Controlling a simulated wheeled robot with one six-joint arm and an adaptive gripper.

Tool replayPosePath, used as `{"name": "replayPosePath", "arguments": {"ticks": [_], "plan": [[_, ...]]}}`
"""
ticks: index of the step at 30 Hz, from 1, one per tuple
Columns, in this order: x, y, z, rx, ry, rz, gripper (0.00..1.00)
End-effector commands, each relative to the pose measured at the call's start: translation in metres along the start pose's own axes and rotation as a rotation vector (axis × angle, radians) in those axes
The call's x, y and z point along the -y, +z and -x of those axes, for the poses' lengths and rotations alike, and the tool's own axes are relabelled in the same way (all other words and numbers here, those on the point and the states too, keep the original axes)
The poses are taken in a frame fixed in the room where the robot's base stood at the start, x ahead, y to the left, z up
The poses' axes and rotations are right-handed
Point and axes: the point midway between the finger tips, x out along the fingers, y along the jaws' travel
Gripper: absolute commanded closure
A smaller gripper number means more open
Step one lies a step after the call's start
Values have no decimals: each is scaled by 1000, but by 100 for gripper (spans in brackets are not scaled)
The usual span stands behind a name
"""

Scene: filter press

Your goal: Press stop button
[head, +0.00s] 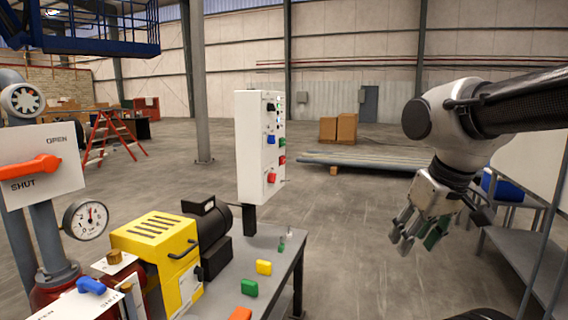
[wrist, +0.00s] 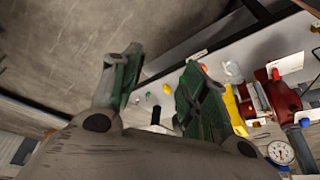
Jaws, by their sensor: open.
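A white upright control box (head: 247,148) stands on a short post at the back of the grey bench. Its right-hand face carries several small controls: a black one (head: 270,107), a blue one (head: 271,139), a green one and two red ones. The lower red control (head: 272,178) sits near the bottom of the face, the other red one (head: 282,160) a little above it. Their labels are too small to read, so I cannot tell which is the stop button. My gripper (head: 420,238) is open and empty, right of the box and well apart from it. Its green-padded fingers also show in the wrist view (wrist: 160,68).
The bench (head: 268,244) holds yellow, green and orange blocks. A yellow machine (head: 158,240) with a black motor stands left of them, near a pressure gauge (head: 86,218) and an orange-handled valve plate (head: 40,170). Floor between box and gripper is open. A grey table stands at right.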

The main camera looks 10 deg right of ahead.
Motion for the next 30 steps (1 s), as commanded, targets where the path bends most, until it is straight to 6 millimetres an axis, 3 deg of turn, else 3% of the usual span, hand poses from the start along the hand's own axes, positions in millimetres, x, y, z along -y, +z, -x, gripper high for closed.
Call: {"name": "replayPosePath", "arguments": {"ticks": [5, 12, 30], "plan": [[0, 0, 0, 0, 0, 0, 55], [0, 0, 0, 0, 0, 0, 99], [0, 0, 0, 0, 0, 0, 100]]}}
